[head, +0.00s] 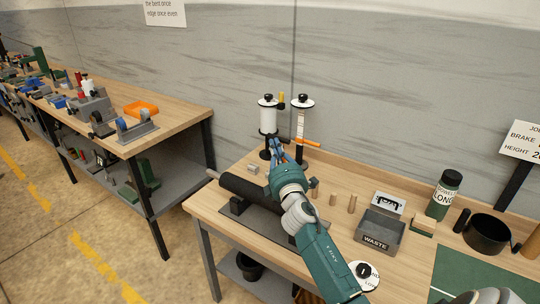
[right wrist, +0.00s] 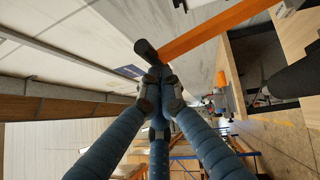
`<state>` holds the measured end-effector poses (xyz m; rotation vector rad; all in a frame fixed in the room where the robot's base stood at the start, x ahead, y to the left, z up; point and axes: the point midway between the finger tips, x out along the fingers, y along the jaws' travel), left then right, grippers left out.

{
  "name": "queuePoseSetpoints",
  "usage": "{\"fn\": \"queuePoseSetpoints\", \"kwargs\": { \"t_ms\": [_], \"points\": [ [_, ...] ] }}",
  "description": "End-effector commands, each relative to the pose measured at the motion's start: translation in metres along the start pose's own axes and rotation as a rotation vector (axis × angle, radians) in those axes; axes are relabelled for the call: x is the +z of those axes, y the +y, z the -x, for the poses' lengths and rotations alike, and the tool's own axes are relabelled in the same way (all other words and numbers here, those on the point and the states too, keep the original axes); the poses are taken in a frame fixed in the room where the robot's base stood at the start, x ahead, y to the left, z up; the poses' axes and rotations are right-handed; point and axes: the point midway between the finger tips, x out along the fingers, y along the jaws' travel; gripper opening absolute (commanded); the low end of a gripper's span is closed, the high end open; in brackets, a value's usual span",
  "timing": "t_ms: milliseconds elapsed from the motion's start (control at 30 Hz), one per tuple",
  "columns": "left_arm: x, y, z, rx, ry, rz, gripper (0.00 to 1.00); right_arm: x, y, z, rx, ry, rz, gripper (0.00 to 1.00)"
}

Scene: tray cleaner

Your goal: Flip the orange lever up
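The orange lever (head: 303,143) sticks out sideways, close to level, at the black-and-white post (head: 301,122) at the back of the bench. It also shows large in the right wrist view (right wrist: 215,30), beside a black rounded end piece. My right gripper (head: 274,144) is just left of the lever in the head view, in front of the white cylinder's stand. In the right wrist view its blue fingers (right wrist: 160,88) come together at the tips and look shut, with the lever beyond them. I see nothing held; contact with the lever cannot be told.
A white cylinder on a black stand (head: 268,118) is left of the post. A dark roller (head: 250,188) lies under my right arm. Small wooden pegs (head: 352,204), a WASTE bin (head: 380,233), a green bottle (head: 444,194) and a black pot (head: 487,234) stand to the right.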

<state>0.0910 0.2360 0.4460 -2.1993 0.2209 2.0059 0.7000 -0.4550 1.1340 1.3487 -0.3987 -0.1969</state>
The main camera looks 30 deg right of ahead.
Motion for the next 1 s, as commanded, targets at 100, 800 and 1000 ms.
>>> {"fn": "queuePoseSetpoints", "kwargs": {
  "t_ms": [100,800,1000],
  "points": [
    [-0.001,0.000,0.004,0.000,0.000,0.000,0.40,0.014,0.006,-0.013,0.002,-0.003,0.003,0.00],
    [0.000,0.001,-0.004,0.001,0.001,0.000,0.40,0.056,0.002,-0.055,0.000,-0.002,0.001,0.00],
    [0.000,0.001,-0.004,0.001,0.001,0.000,0.40,0.057,0.002,-0.056,0.000,-0.002,0.001,0.00]
  ]
}}
